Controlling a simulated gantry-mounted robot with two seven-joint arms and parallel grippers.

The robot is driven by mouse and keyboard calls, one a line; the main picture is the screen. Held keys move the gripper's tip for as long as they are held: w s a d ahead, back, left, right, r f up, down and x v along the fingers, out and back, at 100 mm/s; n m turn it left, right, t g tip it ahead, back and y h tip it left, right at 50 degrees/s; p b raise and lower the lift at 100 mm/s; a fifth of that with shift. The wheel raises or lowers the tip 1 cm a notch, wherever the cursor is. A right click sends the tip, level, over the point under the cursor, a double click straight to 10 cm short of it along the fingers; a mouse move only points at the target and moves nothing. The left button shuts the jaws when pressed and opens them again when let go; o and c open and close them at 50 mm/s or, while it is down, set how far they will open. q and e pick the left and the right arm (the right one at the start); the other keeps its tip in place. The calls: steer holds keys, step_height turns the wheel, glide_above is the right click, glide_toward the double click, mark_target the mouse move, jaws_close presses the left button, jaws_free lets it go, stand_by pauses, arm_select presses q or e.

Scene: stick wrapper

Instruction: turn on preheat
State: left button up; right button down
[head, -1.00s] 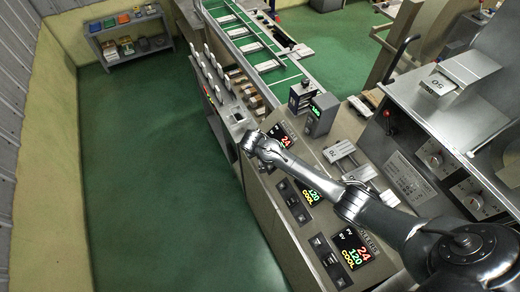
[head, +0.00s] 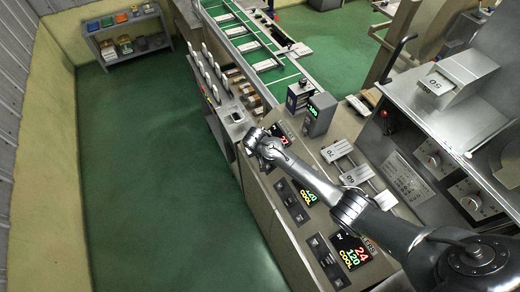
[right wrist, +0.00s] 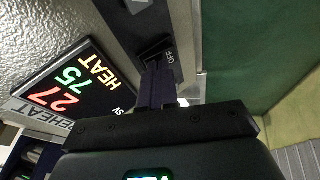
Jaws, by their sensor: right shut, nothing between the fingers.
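The preheat display (right wrist: 75,85) fills the left of the right wrist view, with part of its "PREHEAT" label (right wrist: 45,115) visible. It is lit and reads 27, 75 and HEAT. A black rocker switch (right wrist: 155,52) with OFF lettering sits beside it on a black plate. My right gripper (right wrist: 157,88) is shut and empty, with its fingertips at the switch and partly covering it. Whether they touch cannot be told. In the head view my right gripper (head: 253,142) is at the far end of the slanted panel, and the preheat display (head: 283,141) is partly hidden by my arm.
Two further displays showing COOL, a middle one (head: 307,193) and a near one (head: 352,250), sit along the panel with their switches. A small box with a green readout (head: 318,114) stands behind. The conveyor (head: 250,42) runs away at the back. The green floor (head: 160,180) at left is clear.

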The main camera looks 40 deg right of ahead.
steer(key=shift+w+a+f, duration=0.15)
steer(key=shift+a+f, duration=0.05)
steer(key=shift+a, duration=0.45)
steer(key=shift+r, duration=0.15)
steer(key=shift+a+r+p, duration=0.2)
steer(key=shift+r+p, duration=0.35)
steer(key=shift+p, duration=0.15)
steer(key=d+p+v, duration=0.1)
steer(key=p+v, duration=0.1)
steer(key=v, duration=1)
steer(key=shift+d+r, duration=0.25)
steer(key=shift+d, duration=0.2)
